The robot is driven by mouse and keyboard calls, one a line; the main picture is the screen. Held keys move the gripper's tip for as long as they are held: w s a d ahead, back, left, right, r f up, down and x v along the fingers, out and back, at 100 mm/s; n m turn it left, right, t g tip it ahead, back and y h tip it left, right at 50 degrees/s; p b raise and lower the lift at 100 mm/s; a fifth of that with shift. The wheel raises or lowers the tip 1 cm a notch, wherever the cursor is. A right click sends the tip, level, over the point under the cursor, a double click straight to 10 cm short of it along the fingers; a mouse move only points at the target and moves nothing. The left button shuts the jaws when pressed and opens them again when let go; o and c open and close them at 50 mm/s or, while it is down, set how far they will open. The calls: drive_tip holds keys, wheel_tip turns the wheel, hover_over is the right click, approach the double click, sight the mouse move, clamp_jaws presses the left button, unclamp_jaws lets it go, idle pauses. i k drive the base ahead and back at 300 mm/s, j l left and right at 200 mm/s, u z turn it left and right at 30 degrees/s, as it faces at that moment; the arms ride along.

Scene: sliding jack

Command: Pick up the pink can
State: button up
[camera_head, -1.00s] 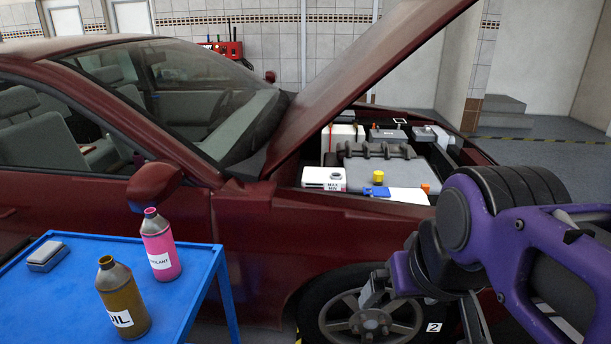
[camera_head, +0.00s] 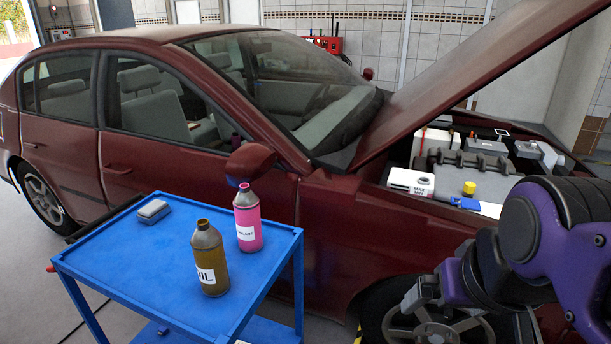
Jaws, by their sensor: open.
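The pink can (camera_head: 248,222) is a bottle-shaped container with a grey shoulder, a pink neck and a white label. It stands upright on the blue cart (camera_head: 120,262), near its right edge. My gripper (camera_head: 467,312) is at the lower right, in front of the car's front wheel. It is open and empty, well to the right of the pink can and apart from it. Part of the gripper is hidden by my arm and the picture's lower edge.
A brown oil bottle (camera_head: 208,262) stands just left and in front of the pink can. A grey block (camera_head: 153,211) lies at the cart's back left. The dark red car (camera_head: 330,235), its hood raised, stands close behind the cart. Bare floor shows left of the cart.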

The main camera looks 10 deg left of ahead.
sight(246, 204)
drive_tip(key=u, duration=0.95)
